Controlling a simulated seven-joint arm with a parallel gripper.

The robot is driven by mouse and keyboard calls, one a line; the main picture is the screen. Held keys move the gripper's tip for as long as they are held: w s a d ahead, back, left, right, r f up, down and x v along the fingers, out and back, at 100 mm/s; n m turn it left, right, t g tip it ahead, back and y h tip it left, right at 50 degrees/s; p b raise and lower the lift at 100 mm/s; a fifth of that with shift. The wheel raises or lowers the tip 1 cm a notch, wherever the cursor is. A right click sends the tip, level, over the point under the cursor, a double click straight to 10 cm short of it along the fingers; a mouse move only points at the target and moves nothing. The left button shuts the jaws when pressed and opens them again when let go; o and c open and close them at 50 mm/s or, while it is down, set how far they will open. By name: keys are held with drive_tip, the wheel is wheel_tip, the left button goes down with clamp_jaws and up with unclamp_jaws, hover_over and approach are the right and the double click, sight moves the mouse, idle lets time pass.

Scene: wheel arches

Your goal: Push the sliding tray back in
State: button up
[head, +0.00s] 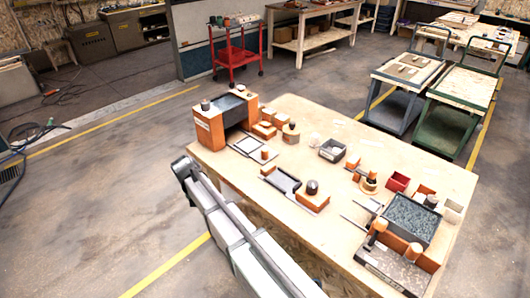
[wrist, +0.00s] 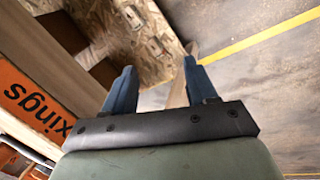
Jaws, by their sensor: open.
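In the head view, an orange-sided arch with a dark top (head: 234,101) stands at the table's far left corner. A flat, pale-rimmed tray (head: 250,147) lies in front of its opening. A second arch with a dark speckled top (head: 410,214) stands at the right, with thin rails (head: 358,218) sticking out on its left. I cannot tell for sure which part is the sliding tray. In the wrist view my gripper (wrist: 160,73) is open, with nothing between its blue fingers. An orange panel lettered "xings" (wrist: 32,98) is left of it. The head view does not clearly show my gripper.
The wooden table (head: 225,160) also holds a dark tray (head: 284,180), a small dark bin (head: 332,150), a red bin (head: 398,181) and several orange blocks. My arm crosses the table's near left edge. Bare floor (wrist: 270,90) shows right of my gripper.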

drive_tip(key=w+a+r, duration=0.2)
drive_tip(key=w+r, duration=0.1)
drive_tip(key=r, duration=0.4)
wheel_tip(320, 180, up, 18)
drive_tip(key=m+y, duration=0.3)
drive_tip(key=m, duration=0.1)
hover_over(265, 149)
drive_tip(key=shift+g, duration=0.4)
wheel_tip(265, 149, down, 13)
drive_tip(key=shift+r, duration=0.1)
drive_tip(key=shift+c, duration=0.2)
clamp_jaws()
drive_tip(key=shift+a, duration=0.1)
